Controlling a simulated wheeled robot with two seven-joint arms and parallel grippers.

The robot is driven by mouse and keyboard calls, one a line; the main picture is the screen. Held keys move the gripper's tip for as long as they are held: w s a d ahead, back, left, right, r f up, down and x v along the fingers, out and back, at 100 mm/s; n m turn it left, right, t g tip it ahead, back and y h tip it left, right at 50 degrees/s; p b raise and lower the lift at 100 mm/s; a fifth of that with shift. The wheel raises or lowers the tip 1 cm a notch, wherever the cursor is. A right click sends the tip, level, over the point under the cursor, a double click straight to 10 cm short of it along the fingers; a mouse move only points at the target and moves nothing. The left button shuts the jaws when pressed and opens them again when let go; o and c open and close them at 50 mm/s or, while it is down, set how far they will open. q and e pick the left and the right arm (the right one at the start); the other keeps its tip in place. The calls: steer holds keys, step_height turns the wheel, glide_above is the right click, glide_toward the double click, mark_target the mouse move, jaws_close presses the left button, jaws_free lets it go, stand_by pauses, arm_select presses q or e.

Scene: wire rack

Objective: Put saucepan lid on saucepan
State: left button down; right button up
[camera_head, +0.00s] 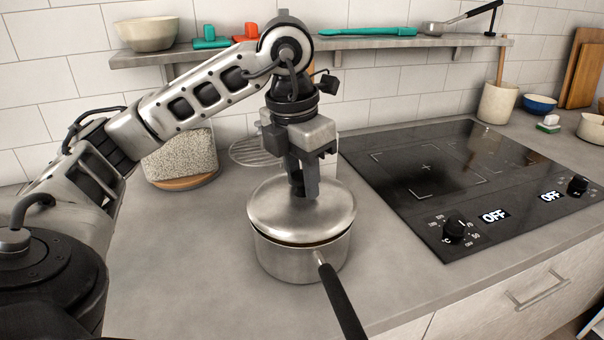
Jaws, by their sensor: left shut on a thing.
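The metal saucepan (290,263) stands on the grey counter, left of the hob. Its dark handle (343,305) points toward the front right. The round metal lid (275,217) is over the pan's opening, and a dark gap shows between lid and rim at the front. I cannot tell whether the lid touches the rim at the back. My left gripper (304,190) points straight down above the lid's centre and is shut on the lid's knob, which the fingers hide. My right gripper is not in view.
A black hob (420,185) with two knobs lies right of the pan. A wire rack (250,152) stands behind the gripper. A grey speckled object (182,155) sits at the back left. A wall shelf (385,43) runs above. The counter left of the pan is clear.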

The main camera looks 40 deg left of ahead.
arm_select(q)
steer(key=shift+f+b, duration=0.5)
steer(key=shift+f, duration=0.05)
stand_by(0.9)
steer(key=c, duration=0.6)
jaws_free()
steer(key=shift+c, duration=0.2)
steer(key=shift+s+r+p, duration=0.25)
steer(key=shift+r+p, duration=1.25)
steer(key=shift+r, duration=0.3)
steer(key=shift+s+r+p, duration=0.2)
steer(key=shift+r+p, duration=1.25)
steer(key=shift+r, duration=0.3)
steer(key=shift+f, duration=0.1)
